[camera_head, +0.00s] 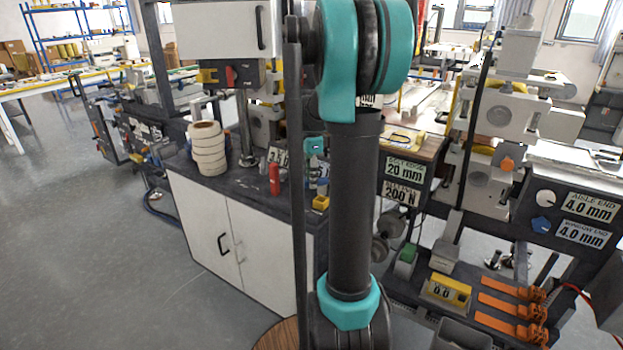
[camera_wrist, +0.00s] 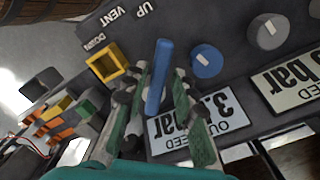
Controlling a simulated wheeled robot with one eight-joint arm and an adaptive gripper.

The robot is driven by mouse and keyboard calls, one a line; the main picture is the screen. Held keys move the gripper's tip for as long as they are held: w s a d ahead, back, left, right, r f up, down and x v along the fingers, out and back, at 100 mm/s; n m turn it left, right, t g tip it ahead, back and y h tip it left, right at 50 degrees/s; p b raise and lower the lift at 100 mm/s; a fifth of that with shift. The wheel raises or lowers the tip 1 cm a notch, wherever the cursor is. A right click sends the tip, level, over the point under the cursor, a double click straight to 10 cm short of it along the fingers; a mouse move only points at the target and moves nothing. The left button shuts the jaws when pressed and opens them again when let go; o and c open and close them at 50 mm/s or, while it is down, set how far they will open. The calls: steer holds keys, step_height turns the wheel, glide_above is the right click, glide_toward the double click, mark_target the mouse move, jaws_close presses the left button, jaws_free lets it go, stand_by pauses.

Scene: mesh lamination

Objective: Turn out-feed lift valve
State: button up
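In the wrist view a blue lever (camera_wrist: 158,75) stands out from a dark panel, near the lettering UP, VENT and DOWN (camera_wrist: 96,42). My gripper (camera_wrist: 160,78) reaches up from the bottom of that view with one finger on each side of the lever. The fingers are apart, and a narrow gap seems to show beside the lever. Whether a pad touches it is hard to tell. The lever's base is partly hidden by the fingers.
Next to the lever are a yellow square frame (camera_wrist: 106,64), a blue knob (camera_wrist: 207,62), a pale knob (camera_wrist: 267,31) and an OUT FEED pressure plate (camera_wrist: 190,125). The head view shows a white cabinet (camera_head: 235,250), stacked rolls (camera_head: 207,148) and orange clamps (camera_head: 512,310). Floor is clear at left.

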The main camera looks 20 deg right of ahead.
steer(key=shift+o, duration=0.5)
step_height(320, 180, up, 12)
stand_by(0.4)
